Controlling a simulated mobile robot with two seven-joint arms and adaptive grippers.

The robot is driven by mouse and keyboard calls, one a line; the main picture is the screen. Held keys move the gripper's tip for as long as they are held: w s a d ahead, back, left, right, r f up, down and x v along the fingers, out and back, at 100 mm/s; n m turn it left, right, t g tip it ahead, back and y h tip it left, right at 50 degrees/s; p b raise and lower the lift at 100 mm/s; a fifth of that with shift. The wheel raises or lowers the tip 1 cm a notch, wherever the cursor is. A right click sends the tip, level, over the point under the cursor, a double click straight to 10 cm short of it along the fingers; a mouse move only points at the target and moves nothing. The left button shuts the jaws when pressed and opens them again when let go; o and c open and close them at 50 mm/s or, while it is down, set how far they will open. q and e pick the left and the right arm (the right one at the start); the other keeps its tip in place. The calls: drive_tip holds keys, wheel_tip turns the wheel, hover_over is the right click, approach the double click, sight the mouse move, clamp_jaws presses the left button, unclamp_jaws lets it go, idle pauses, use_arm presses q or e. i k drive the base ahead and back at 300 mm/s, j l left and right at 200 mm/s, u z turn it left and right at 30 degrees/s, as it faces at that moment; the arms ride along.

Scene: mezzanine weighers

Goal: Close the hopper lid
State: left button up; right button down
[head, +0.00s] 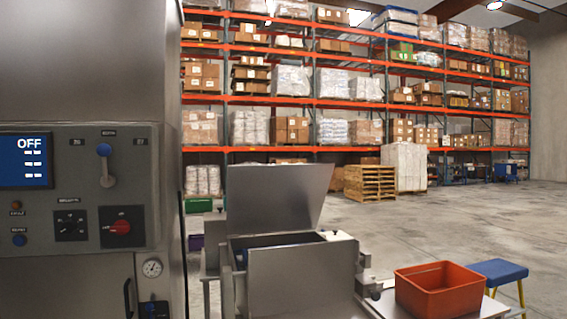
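The hopper (302,282) is a grey metal box at the lower middle of the head view. Its lid (278,194) is a flat metal panel that stands open, raised and tilted at the back of the box. The box's top opening shows below the lid, with a dark bluish inside. Neither of my grippers is in view.
A grey machine with a control panel (80,190) and a screen (25,158) reading OFF fills the left. An orange bin (440,290) sits on a surface right of the hopper, near a blue stool (497,271). Pallet racks stand behind, across open floor (405,225).

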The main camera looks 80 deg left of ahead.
sight(261, 200)
drive_tip(key=u, duration=1.6)
